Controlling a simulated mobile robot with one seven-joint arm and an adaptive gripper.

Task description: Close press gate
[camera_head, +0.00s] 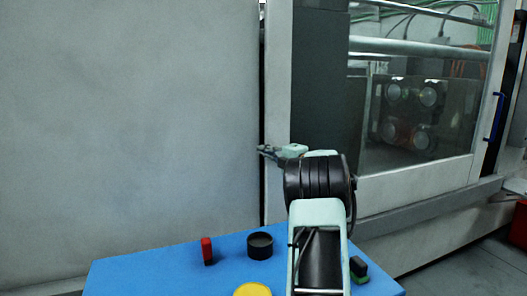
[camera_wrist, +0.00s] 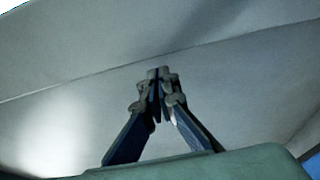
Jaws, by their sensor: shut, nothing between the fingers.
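The press gate appears to be the light-framed door with a large window (camera_head: 425,110) on the machine at the right. A blue handle (camera_head: 496,117) stands upright near its right edge. I cannot tell for sure whether the gate is fully closed. My gripper (camera_head: 262,150) is shut and empty, pointing left in front of the dark gap beside the large grey panel, well left of the handle. In the wrist view its fingertips (camera_wrist: 158,73) meet in front of a plain grey surface. I cannot tell whether they touch it.
A blue table (camera_head: 150,272) stands in front, below my arm. On it are a red block (camera_head: 207,251), a black cup (camera_head: 260,246), a yellow round piece (camera_head: 252,289) and a dark and green block (camera_head: 358,268). A red object (camera_head: 520,222) stands at the far right.

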